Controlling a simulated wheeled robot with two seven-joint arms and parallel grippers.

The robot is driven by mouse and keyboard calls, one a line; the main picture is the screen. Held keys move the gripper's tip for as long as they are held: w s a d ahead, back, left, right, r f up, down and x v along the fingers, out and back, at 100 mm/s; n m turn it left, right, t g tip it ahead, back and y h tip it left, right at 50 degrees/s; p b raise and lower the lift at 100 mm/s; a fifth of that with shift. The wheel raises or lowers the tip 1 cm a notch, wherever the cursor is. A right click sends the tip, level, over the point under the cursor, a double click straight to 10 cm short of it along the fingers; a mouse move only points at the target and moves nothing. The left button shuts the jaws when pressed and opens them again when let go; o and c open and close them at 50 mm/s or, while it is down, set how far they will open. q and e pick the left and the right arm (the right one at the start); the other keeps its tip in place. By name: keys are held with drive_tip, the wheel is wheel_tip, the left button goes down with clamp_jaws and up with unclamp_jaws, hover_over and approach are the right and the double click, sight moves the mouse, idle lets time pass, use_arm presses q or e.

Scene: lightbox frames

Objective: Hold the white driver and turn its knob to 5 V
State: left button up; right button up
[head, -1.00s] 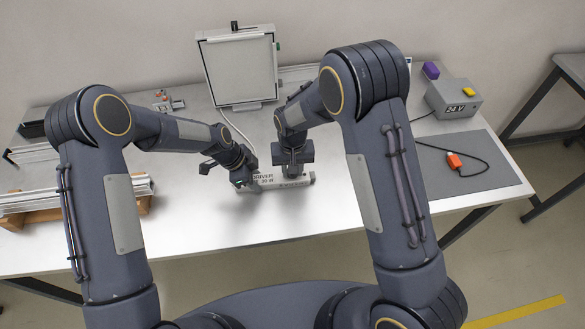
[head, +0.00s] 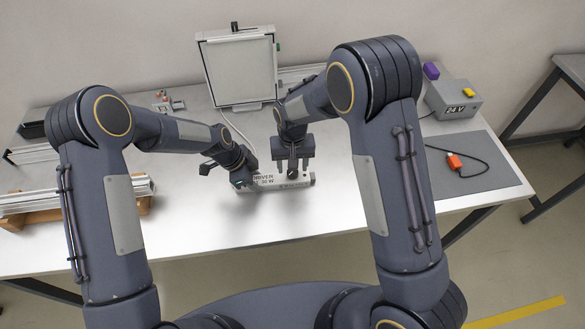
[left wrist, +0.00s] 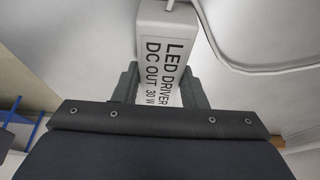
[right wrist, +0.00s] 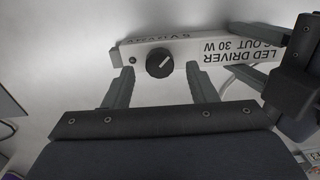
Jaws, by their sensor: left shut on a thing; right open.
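The white driver (head: 268,185) lies on the table in front of the lightbox panel, with "LED DRIVER DC OUT 30 W" printed on it. My left gripper (left wrist: 160,85) is shut on the driver, one finger on each side of the body; in the head view it comes in at the driver's left end. The black knob (right wrist: 159,63) with a pale pointer line is on the driver's face, near the right end in the head view. My right gripper (right wrist: 163,80) is open, its fingers apart on either side of the knob and not touching it.
The lightbox panel (head: 240,72) stands behind the driver, with a white cable running down. A grey 24 V box (head: 455,100) and an orange connector (head: 454,161) on a grey mat (head: 490,178) are at right. Profiles on a wooden rack (head: 125,207) lie at left.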

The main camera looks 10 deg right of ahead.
sight(292, 171)
wheel_tip(292, 171, up, 9)
drive_tip(key=shift+r, duration=0.2)
idle(0.3)
use_arm(q)
drive_tip(key=o, duration=1.2)
